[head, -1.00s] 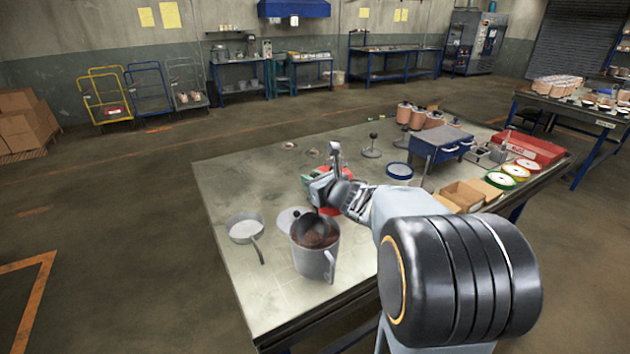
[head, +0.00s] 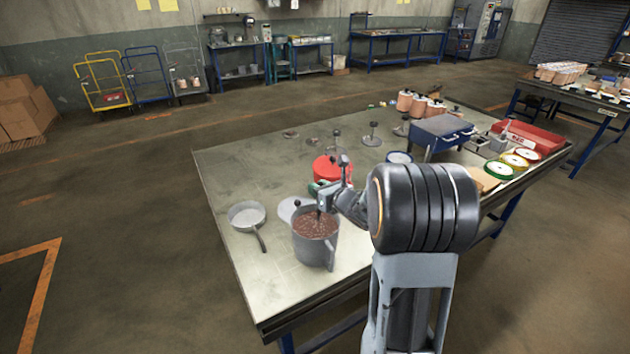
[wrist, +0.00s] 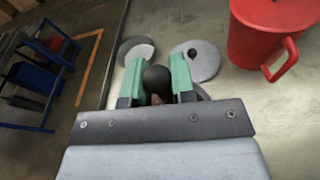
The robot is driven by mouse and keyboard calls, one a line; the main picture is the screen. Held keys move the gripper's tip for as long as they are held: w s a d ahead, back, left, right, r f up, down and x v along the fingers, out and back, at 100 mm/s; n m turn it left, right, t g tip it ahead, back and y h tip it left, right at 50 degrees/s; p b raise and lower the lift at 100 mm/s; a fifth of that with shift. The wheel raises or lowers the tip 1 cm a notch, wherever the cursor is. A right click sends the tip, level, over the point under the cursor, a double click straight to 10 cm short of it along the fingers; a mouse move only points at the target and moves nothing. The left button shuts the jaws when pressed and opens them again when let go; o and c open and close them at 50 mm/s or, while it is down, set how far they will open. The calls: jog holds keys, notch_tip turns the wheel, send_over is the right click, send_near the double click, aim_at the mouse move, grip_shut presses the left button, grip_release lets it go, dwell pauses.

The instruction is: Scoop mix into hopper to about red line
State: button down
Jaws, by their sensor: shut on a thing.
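A grey pot (head: 312,250) of reddish-brown mix (head: 316,223) stands near the table's left front corner in the head view. My gripper (head: 321,203) is just above its rim. In the wrist view its green fingers (wrist: 157,82) are shut on the dark, rounded handle of a scoop (wrist: 156,78). The scoop's bowl is not visible; a dark shaft meets the mix, so the bowl seems to be in it. My arm hides part of the table behind. I cannot tell which thing is the hopper, and no red line shows.
A shallow grey pan (head: 246,217) is left of the pot, and a grey lid (head: 287,207) lies behind it. A red pot (head: 325,169) stands farther back. A blue box (head: 441,133), copper-coloured cans (head: 405,101) and a red tray (head: 530,137) stand toward the right.

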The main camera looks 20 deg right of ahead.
jog(key=shift+w+d+p, duration=0.2)
jog(key=shift+d+p, duration=0.3)
jog(key=shift+p, duration=0.3)
jog(key=w+d+r+m+g+y+p, duration=0.1)
jog(key=w+d+r+m+p, duration=0.3)
jog(key=d+r, duration=0.4)
jog(key=shift+w+d+r+m+g+y, duration=0.15)
jog(key=shift+d+r+m+g+y, duration=0.25)
jog(key=shift+m+y, duration=0.3)
